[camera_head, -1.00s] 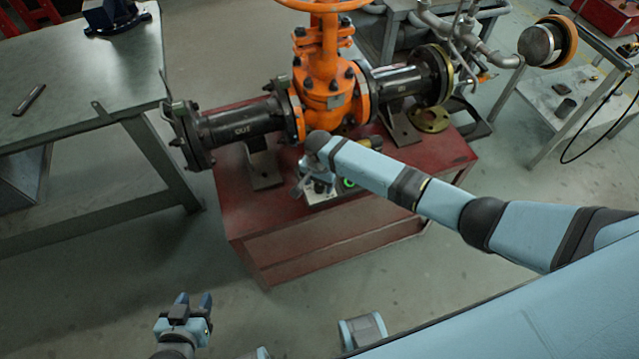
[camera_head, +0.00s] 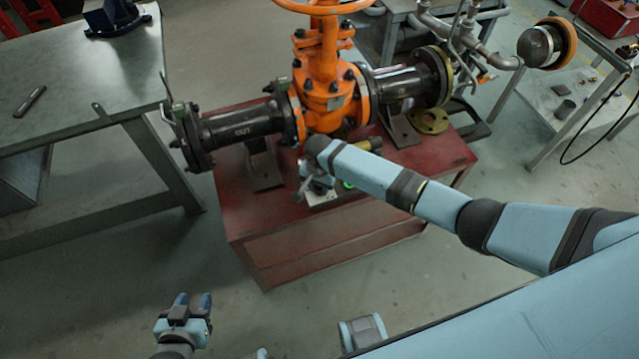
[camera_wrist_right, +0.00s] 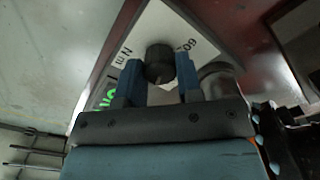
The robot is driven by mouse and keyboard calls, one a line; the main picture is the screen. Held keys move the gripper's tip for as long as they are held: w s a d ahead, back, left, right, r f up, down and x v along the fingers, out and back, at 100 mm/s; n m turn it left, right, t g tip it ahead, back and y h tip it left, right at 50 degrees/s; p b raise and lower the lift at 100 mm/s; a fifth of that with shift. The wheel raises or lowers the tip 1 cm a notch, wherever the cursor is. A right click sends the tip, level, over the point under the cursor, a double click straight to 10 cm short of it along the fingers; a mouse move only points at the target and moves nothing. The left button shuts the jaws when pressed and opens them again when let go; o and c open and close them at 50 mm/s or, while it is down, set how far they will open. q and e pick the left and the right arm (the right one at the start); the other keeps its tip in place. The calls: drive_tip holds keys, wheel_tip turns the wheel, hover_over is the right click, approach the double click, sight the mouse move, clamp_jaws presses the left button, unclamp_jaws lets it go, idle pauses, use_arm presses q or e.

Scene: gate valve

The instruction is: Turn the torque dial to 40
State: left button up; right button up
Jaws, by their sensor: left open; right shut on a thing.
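The torque dial (camera_wrist_right: 159,62) is a dark round knob on a pale panel (camera_wrist_right: 152,22) in the right wrist view. The panel shows the marks "60" and "Nm"; other marks and the dial's pointer are hidden or unclear. My right gripper (camera_wrist_right: 159,72) is shut on the dial, with one blue finger on each side. In the head view my right gripper (camera_head: 316,184) is at the small panel box (camera_head: 322,197) on the red stand, mostly hidden by my arm. My left gripper (camera_head: 192,306) is open and empty, low at the left, away from the stand.
An orange gate valve (camera_head: 323,80) with dark flanged pipes stands on the red stand (camera_head: 320,250) just behind the panel. A metal table (camera_head: 80,80) is at the left, and a grey cart (camera_head: 545,95) at the right. The floor in front of the stand is clear.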

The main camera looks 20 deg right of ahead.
drive_tip(key=shift+r+n+p, duration=0.15)
drive_tip(key=shift+n+p, duration=0.6)
drive_tip(key=shift+n, duration=0.15)
drive_tip(key=n+p, duration=0.1)
drive_tip(key=n, duration=0.1)
drive_tip(key=shift+n+p, duration=0.3)
drive_tip(key=shift+n, duration=0.1)
drive_tip(key=n+p, duration=0.2)
drive_tip(key=n, duration=0.6)
drive_tip(key=shift+n+p, duration=0.3)
drive_tip(key=shift+n, duration=2)
drive_tip(key=o, duration=0.9)
drive_tip(key=shift+o, duration=0.2)
